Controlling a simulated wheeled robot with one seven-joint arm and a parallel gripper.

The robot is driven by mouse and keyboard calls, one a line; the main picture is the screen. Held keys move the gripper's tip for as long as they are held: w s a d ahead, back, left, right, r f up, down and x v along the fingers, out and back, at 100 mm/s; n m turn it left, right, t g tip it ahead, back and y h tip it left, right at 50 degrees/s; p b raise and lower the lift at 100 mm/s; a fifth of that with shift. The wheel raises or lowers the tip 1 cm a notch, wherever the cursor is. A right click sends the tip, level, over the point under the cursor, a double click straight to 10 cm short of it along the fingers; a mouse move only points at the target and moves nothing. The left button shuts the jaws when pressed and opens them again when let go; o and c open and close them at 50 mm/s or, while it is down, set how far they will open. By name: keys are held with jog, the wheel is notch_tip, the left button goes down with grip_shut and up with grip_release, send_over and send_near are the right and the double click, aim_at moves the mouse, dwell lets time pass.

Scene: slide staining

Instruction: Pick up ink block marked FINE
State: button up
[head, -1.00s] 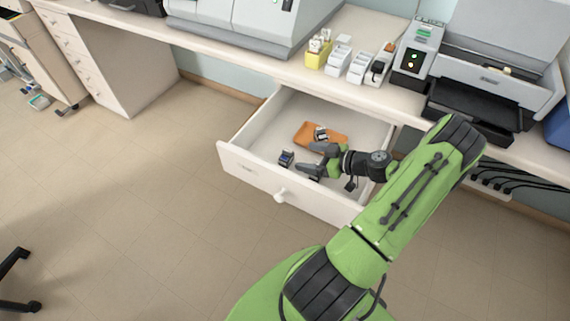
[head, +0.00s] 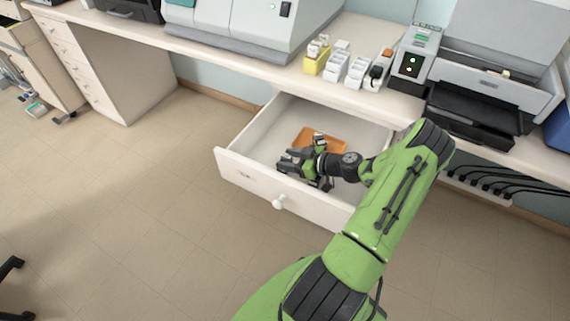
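My gripper (head: 287,162) is low inside the open drawer (head: 258,142), near its front left part. Its fingers are over the spot where a small dark ink block with a blue mark lay. That block is now hidden by or between the fingers, and I cannot tell whether they are closed on it. Another small dark and white block (head: 319,138) shows by the orange tray (head: 334,140), just behind my gripper. The lettering on the blocks is too small to read, so I cannot tell which is marked FINE.
On the counter above stand a yellow holder (head: 315,62), white holders (head: 357,72) and a grey device with lights (head: 412,62). The drawer's back left floor is clear.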

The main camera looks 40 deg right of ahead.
jog(key=c, duration=0.4)
